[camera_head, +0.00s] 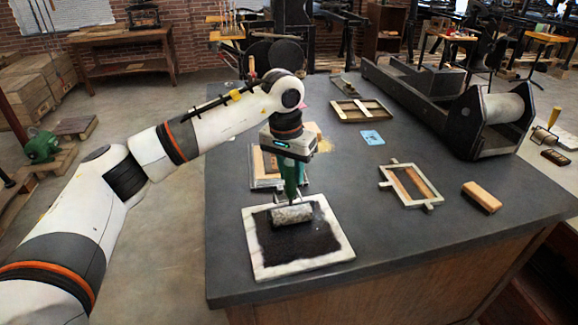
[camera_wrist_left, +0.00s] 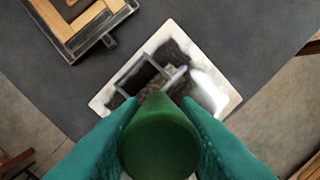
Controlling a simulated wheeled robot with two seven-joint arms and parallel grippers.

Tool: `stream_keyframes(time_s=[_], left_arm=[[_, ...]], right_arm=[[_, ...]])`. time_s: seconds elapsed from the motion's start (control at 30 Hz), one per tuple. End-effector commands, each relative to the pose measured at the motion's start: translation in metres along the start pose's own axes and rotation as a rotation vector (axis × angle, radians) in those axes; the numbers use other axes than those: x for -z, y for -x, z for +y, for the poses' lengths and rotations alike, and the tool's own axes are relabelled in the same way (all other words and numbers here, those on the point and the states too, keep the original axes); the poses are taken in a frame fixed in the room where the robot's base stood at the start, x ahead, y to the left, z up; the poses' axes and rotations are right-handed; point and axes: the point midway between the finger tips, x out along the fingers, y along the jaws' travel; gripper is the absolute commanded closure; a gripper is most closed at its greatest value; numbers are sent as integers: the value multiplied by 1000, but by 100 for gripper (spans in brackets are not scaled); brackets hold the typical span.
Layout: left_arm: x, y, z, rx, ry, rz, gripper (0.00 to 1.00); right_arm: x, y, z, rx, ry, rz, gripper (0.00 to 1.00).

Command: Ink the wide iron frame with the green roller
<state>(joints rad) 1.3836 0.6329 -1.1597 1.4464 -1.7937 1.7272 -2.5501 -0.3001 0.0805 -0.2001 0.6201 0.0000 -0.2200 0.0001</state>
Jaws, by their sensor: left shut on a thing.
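My left gripper (camera_head: 291,178) is shut on the green handle of the roller (camera_head: 291,214). The handle end (camera_wrist_left: 160,140) shows between the teal fingers in the left wrist view. The roller is at the far part of the black ink patch on a white slab (camera_head: 343,249); I cannot tell whether it touches the ink. A metal frame with handles and wooden pieces inside (camera_head: 393,165) lies flat to the right of the slab. Another frame (camera_head: 337,116) lies farther back. I cannot tell which is the wide iron one. My right gripper is not in view.
A wooden block (camera_head: 481,196) lies right of the nearer frame. A blue card (camera_head: 372,138) lies behind it. A long press with a large cylinder (camera_head: 502,107) fills the table's back right. The front right tabletop is clear.

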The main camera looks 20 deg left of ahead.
Motion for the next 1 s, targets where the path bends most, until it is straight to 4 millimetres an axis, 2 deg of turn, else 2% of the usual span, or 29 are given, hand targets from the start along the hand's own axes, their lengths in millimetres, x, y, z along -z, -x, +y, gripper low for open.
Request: stream_keyframes(time_s=[0.37, 0.8, 1.0], left_arm=[[12, 1, -12, 0, -1, 0, 91], [34, 2, -35, 0, -1, -1, 91], [38, 3, -38, 0, 1, 0, 91]], right_arm=[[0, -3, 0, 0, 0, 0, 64], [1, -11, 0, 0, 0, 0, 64], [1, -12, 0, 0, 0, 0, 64]])
